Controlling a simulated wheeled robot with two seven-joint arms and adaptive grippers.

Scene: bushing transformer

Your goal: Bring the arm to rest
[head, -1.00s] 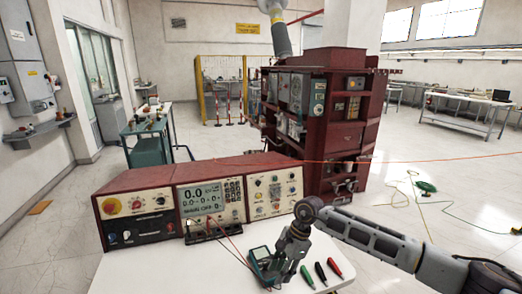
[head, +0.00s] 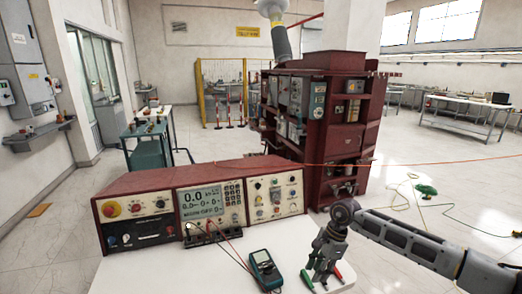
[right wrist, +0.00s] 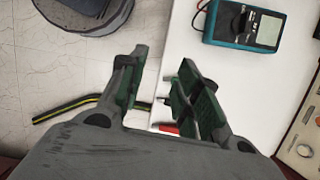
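My right gripper (head: 322,282) is over the right part of the white table (head: 195,272), in front of the pen-like tools. The right wrist view shows its two fingers (right wrist: 164,75) apart with nothing held between them. A teal multimeter (head: 265,268) lies on the table to the left of the gripper; it also shows in the right wrist view (right wrist: 245,27). A dark tool (head: 306,279) and a red tool (head: 336,274) are partly hidden by the gripper; a red end (right wrist: 168,129) shows below the fingers. My left gripper is not in view.
A red test console (head: 205,205) with a screen and knobs stands along the table's back edge, with leads running to the multimeter. A large dark red cabinet (head: 345,140) stands behind. A yellow cable (head: 408,205) lies on the floor at right.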

